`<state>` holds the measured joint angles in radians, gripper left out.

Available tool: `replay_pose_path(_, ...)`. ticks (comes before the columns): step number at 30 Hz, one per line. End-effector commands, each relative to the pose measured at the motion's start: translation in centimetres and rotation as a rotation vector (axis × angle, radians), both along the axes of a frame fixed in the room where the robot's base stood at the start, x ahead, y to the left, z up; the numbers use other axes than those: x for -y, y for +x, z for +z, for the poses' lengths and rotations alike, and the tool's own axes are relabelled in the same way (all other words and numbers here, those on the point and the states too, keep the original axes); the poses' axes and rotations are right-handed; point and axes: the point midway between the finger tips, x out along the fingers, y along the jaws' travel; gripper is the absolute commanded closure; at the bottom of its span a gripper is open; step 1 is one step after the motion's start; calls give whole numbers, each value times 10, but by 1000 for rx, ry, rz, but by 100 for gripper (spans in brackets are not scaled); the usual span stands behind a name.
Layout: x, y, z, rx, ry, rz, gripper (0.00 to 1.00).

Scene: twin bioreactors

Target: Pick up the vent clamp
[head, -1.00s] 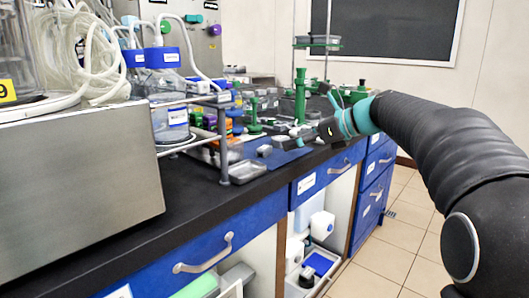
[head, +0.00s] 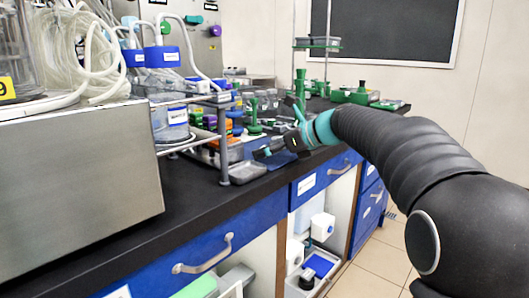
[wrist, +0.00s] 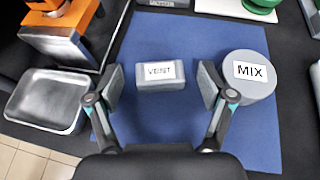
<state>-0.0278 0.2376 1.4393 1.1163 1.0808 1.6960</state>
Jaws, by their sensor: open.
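The vent clamp is a small grey block (wrist: 161,76) with a white label that seems to read "VENT". It lies on a blue mat (wrist: 185,30) in the wrist view. My gripper (wrist: 160,86) is open, with one finger to each side of the block and a gap on both sides. The right finger is close to a round grey piece labelled "MIX" (wrist: 249,90). In the head view my gripper (head: 263,153) is low over the bench, and it hides the block there.
A metal tray (wrist: 47,99) stands left of the mat, with an orange block (wrist: 62,22) behind it. A white-and-green item (wrist: 247,8) is at the far edge. In the head view a wire rack (head: 224,140) stands just left of my gripper.

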Motion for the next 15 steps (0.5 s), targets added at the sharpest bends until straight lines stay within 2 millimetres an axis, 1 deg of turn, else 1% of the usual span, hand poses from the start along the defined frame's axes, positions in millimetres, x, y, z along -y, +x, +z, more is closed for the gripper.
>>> replay_pose_path(1, 0, 0, 0, 0, 0, 0, 19)
replay_pose_path(2, 0, 0, 0, 0, 0, 0, 22)
replay_pose_path(3, 0, 0, 0, 0, 0, 0, 32)
replay_pose_path(5, 0, 0, 0, 0, 0, 0, 47)
replay_pose_path(6, 0, 0, 0, 0, 0, 0, 57)
replay_pose_path(7, 0, 0, 0, 0, 0, 0, 64)
replay_pose_path(8, 0, 0, 0, 0, 0, 0, 67)
replay_pose_path(15, 0, 0, 0, 0, 0, 0, 67)
